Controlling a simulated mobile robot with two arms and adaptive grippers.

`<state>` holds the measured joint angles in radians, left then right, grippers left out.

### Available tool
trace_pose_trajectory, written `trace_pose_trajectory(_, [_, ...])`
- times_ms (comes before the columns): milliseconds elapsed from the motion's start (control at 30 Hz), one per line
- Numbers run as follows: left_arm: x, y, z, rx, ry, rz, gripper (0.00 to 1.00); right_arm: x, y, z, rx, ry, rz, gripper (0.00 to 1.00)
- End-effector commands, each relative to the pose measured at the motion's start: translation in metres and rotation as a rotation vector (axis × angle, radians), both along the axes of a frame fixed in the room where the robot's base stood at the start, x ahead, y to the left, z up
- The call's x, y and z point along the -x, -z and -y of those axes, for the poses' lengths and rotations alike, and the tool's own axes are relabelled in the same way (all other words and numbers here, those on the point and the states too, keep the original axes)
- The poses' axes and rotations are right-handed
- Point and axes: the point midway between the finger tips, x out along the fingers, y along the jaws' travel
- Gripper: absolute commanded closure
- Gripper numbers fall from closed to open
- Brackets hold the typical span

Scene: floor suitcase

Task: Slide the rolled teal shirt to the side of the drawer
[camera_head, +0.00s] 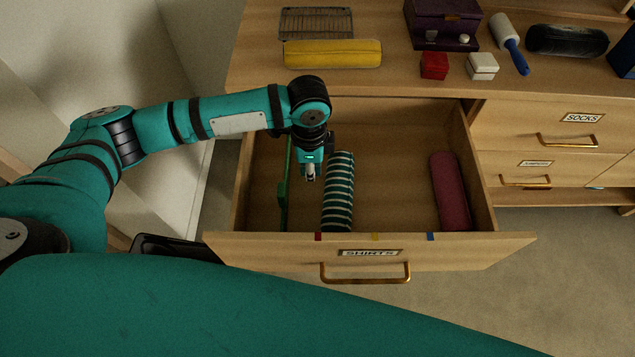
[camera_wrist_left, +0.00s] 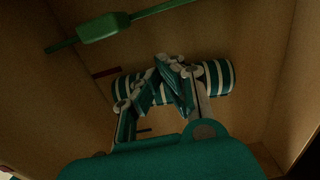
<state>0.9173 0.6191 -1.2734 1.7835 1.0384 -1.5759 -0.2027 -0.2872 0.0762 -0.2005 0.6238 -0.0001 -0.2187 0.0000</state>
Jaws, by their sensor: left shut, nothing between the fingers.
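The rolled teal shirt (camera_head: 339,198) with white stripes lies in the open drawer (camera_head: 390,200), left of its middle, pointing from front to back. It also shows in the left wrist view (camera_wrist_left: 217,78), partly hidden behind my fingers. My left gripper (camera_head: 310,177) is shut and empty. It points down into the drawer, just left of the roll's rear half. In the left wrist view, its fingertips (camera_wrist_left: 168,62) overlap the roll; I cannot tell if they touch it. My right gripper is not in view.
A thin green bar (camera_head: 284,190) with a thicker block stands near the drawer's left wall. A dark red roll (camera_head: 450,190) lies at the right. Red, yellow and blue marks sit on the front edge. Between the two rolls the drawer floor is clear.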

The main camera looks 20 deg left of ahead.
Motion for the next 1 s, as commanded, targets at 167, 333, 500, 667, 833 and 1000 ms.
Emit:
trace_pose_trajectory(167, [0.001,0.014,0.003,0.003,0.005,-0.003,1.0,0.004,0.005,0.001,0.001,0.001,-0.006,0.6])
trace_pose_trajectory(333, [0.001,0.043,0.003,0.002,0.004,-0.004,1.0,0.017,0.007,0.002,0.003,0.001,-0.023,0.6])
trace_pose_trajectory(500, [0.001,0.074,0.003,0.003,0.005,-0.002,1.0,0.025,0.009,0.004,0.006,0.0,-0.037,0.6])
trace_pose_trajectory(667, [0.001,0.094,0.003,0.002,0.004,-0.002,1.0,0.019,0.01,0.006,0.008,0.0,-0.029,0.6])
trace_pose_trajectory(833, [0.001,0.103,0.003,0.002,0.006,0.0,1.0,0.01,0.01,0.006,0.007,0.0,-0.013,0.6])
trace_pose_trajectory(1000, [0.001,0.103,0.003,0.002,0.006,0.0,1.0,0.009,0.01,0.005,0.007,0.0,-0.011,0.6])
